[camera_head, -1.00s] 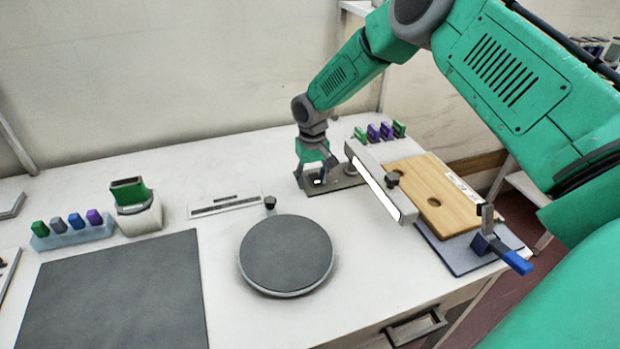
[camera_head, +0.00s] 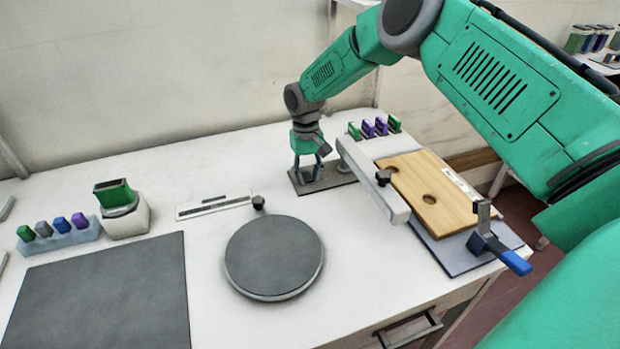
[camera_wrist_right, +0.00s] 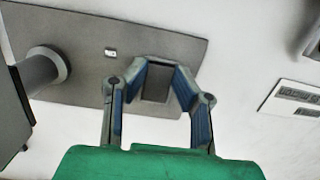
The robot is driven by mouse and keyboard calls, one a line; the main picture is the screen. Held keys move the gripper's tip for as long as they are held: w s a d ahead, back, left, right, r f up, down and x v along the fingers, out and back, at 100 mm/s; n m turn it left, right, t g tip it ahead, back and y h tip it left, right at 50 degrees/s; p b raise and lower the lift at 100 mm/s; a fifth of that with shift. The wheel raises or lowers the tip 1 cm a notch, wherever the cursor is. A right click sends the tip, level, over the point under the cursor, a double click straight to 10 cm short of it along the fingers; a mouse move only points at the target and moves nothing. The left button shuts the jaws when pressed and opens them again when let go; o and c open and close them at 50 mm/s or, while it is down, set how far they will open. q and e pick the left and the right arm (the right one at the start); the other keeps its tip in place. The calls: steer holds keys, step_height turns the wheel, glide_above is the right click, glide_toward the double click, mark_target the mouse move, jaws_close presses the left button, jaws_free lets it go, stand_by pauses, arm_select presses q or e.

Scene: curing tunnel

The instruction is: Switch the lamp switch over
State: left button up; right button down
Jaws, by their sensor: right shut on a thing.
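The lamp is a long pale grey bar (camera_head: 373,178) over a dark base plate (camera_head: 340,178) at the back of the bench. No bright strip shows along the bar. The lamp switch is a dark block (camera_wrist_right: 157,82) on the base plate in the right wrist view; the gripper hides it in the head view. My right gripper (camera_head: 308,172) points down at the base plate. In the right wrist view its fingers (camera_wrist_right: 160,75) stand on both sides of the switch, closed on it. My left gripper is not in view.
A wooden board (camera_head: 430,180) with a blue-handled clamp (camera_head: 500,250) lies right of the lamp. A round dark turntable (camera_head: 273,257), a dark mat (camera_head: 100,300) and a rack of coloured blocks (camera_head: 60,237) lie left and in front.

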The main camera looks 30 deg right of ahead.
steer(key=shift+d+f+g+b, duration=0.2)
steer(key=shift+f+g+b, duration=0.1)
steer(key=shift+a+r+g+b, duration=0.3)
steer(key=shift+a+g+b, duration=0.05)
steer(key=shift+a+g, duration=0.05)
steer(key=shift+d, duration=0.3)
steer(key=c, duration=1.3)
jaws_free()
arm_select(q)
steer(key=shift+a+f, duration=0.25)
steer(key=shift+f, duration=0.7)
arm_select(e)
steer(key=shift+a+r, duration=0.1)
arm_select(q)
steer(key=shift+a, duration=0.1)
